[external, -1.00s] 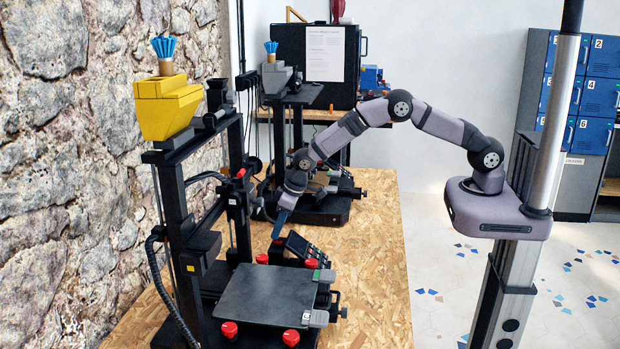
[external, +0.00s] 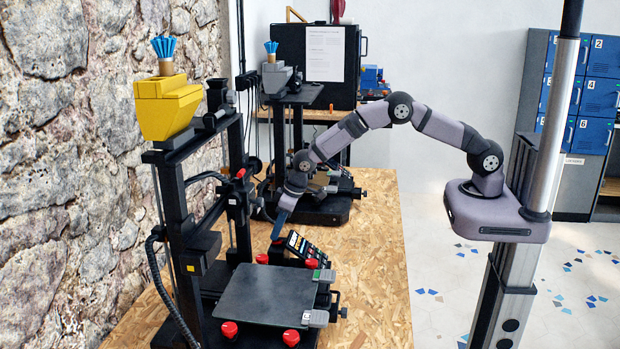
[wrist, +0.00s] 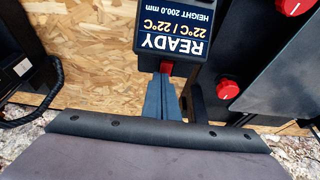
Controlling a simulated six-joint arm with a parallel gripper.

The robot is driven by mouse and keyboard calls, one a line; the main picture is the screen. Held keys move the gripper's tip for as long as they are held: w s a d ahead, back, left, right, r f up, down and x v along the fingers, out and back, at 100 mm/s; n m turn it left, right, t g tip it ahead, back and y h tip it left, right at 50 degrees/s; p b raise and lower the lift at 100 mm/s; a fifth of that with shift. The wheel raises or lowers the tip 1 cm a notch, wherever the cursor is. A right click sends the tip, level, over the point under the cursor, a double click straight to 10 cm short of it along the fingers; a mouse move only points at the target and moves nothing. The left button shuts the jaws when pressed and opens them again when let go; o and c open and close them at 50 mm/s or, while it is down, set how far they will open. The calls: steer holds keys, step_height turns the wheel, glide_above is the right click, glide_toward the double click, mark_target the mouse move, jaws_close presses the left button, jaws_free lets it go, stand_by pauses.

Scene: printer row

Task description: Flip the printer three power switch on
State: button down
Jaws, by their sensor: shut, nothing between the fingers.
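The near printer (external: 188,225) stands on the wood-chip table; no number is readable on it. Its control screen (external: 306,247) is lit and tilted. In the wrist view the screen (wrist: 172,30) reads READY, 22°C / 22°C, HEIGHT 200.0 mm, upside down. A red switch (wrist: 166,66) sits at the screen unit's edge, partly hidden by my fingertips. My gripper (external: 277,236) points down beside the screen unit, its blue fingers shut and empty. In the wrist view the tips of my gripper (wrist: 166,78) are at the red switch, seemingly touching or very close.
The print bed (external: 266,294) with red knobs (external: 229,329) lies in front of the screen. A second printer (external: 318,205) stands behind, close to my wrist. The table (external: 375,260) is bare on the right. A stone wall is on the left.

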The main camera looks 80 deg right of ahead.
mark_target(282, 240)
steer(key=shift+s+f, duration=0.2)
steer(key=shift+s, duration=0.5)
steer(key=shift+s+f, duration=0.1)
steer(key=shift+f, duration=0.05)
step_height(282, 240, up, 5)
steer(key=p, duration=0.2)
steer(key=shift+f+p, duration=0.15)
steer(key=shift+p, duration=0.15)
steer(key=shift+r+b, duration=0.25)
steer(key=shift+b, duration=0.15)
steer(key=b+v, duration=0.3)
steer(key=v, duration=0.6)
steer(key=shift+r, duration=0.2)
steer(key=shift+s, duration=0.1)
